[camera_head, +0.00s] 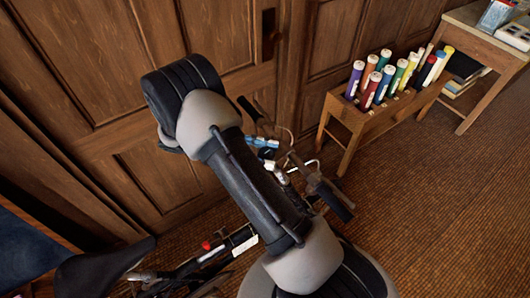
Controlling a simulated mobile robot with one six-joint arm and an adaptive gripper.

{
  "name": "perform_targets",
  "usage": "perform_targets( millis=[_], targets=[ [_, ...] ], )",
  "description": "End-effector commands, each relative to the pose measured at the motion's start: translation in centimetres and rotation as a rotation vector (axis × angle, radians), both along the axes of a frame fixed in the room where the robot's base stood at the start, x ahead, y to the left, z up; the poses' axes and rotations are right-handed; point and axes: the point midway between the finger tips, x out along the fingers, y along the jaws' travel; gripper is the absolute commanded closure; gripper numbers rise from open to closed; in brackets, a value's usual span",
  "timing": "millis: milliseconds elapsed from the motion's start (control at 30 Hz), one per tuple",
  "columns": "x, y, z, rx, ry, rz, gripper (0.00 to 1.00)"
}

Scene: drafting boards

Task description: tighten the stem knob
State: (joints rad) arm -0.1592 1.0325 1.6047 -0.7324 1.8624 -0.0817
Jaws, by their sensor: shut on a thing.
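A bicycle stands along the wooden panelling, with its handlebar (322,187) to the right of my arm. Light-blue and dark parts, which look like the fingers of my gripper (267,153), show past the right edge of my large arm link, at the bicycle's silver stem area. They appear shut on the stem knob. The knob itself is hidden or too small to make out, and so is how far it is turned. My arm link covers the middle of the bicycle and most of my wrist.
The black saddle (105,268) and a red-tipped part (206,245) are at lower left. A wooden rack (353,119) of several coloured tubes stands by the wall. A wooden table (485,38) is at upper right. The brown carpet (440,210) is clear on the right.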

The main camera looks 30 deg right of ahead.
Motion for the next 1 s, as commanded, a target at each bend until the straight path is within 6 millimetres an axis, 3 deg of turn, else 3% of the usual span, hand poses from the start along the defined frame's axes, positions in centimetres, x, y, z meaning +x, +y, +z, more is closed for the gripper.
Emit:
perform_targets(
  millis=[133,167,467,800,1000],
  targets=[
    [0.0,0.0,0.1,-0.001,0.0,0.0,0.89],
    [0.0,0.0,0.1,-0.001,0.0,0.0,0.64],
    [0.0,0.0,0.0,0.0,0.0,0.001,0.44],
    [0.0,0.0,0.2,0.0,-0.001,0.001,0.44],
    [0.0,0.0,2.7,0.001,-0.003,0.002,0.44]
  ],
)
